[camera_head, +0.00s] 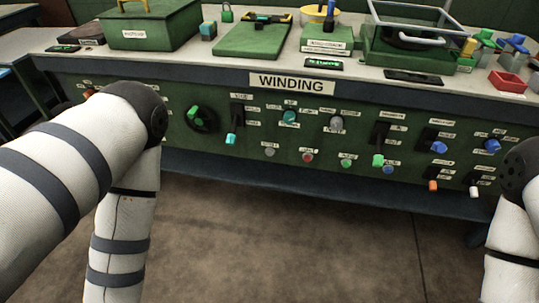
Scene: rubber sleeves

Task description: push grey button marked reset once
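A green control panel runs along the front of the bench under a "WINDING" sign (292,84). A small grey round button (269,151) sits in the panel's lower row, left of a red button (307,157) and a green button (346,162). A larger grey knob (336,124) sits higher, right of centre. The small labels are too blurred to read, so I cannot tell which is marked reset. My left arm covers the panel's left part and my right arm the far right edge. Both arms run out of the bottom of the picture; neither gripper shows.
Green boxes, fixtures and a red tray (507,82) stand on the bench top. The floor (290,240) before the panel is clear.

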